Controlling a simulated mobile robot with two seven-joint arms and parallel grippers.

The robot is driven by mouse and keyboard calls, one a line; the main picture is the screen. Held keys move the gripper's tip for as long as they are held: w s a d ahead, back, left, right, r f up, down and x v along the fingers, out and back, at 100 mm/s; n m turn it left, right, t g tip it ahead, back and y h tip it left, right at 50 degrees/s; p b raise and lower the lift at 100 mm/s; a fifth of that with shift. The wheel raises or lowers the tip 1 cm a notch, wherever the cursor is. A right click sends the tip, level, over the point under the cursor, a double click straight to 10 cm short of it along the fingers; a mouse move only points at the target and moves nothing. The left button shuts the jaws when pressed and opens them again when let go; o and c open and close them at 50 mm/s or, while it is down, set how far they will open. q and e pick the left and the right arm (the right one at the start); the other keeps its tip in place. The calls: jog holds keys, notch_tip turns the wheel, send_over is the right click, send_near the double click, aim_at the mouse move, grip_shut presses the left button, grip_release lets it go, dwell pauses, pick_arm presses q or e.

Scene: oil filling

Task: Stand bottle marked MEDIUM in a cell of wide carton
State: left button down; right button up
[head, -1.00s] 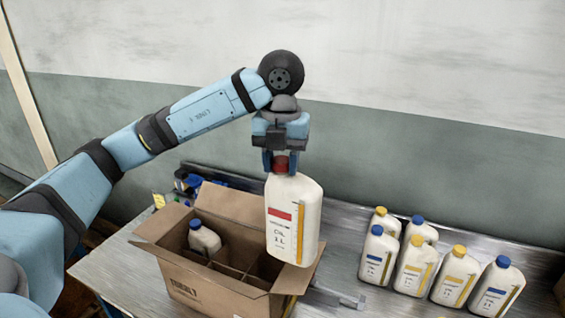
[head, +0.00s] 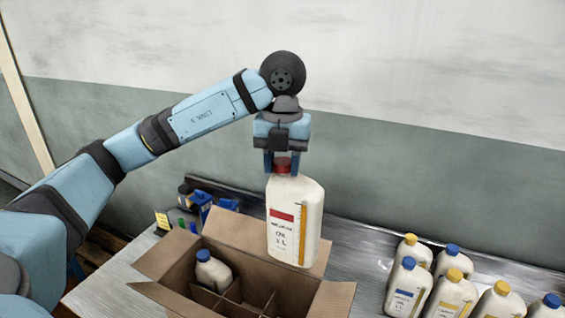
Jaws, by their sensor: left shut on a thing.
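My left gripper (head: 282,163) is shut on the red cap of a white oil bottle (head: 294,222) with a red label band. The label's small print is too blurred to read surely. The bottle hangs upright above the right back part of the open cardboard carton (head: 170,262), and hides part of its back flap. The carton has dividers that form several cells. A blue-capped bottle (head: 213,272) stands in a left cell. The cells in front of the held bottle look empty. My right gripper is not in view.
Several white bottles with yellow caps (head: 454,275) and blue caps (head: 408,264) stand on the metal table at the right. Small blue, yellow and green items (head: 196,208) lie behind the carton at left. The carton's flaps stick outward.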

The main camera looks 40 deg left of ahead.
aim_at(282, 193)
pick_arm(q)
jog(key=shift+w+a, duration=0.15)
jog(key=shift+a, duration=0.15)
jog(key=shift+f, duration=0.1)
notch_tip(282, 193, down, 7)
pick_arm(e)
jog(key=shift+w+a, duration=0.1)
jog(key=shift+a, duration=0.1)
pick_arm(q)
jog(key=shift+d, duration=0.15)
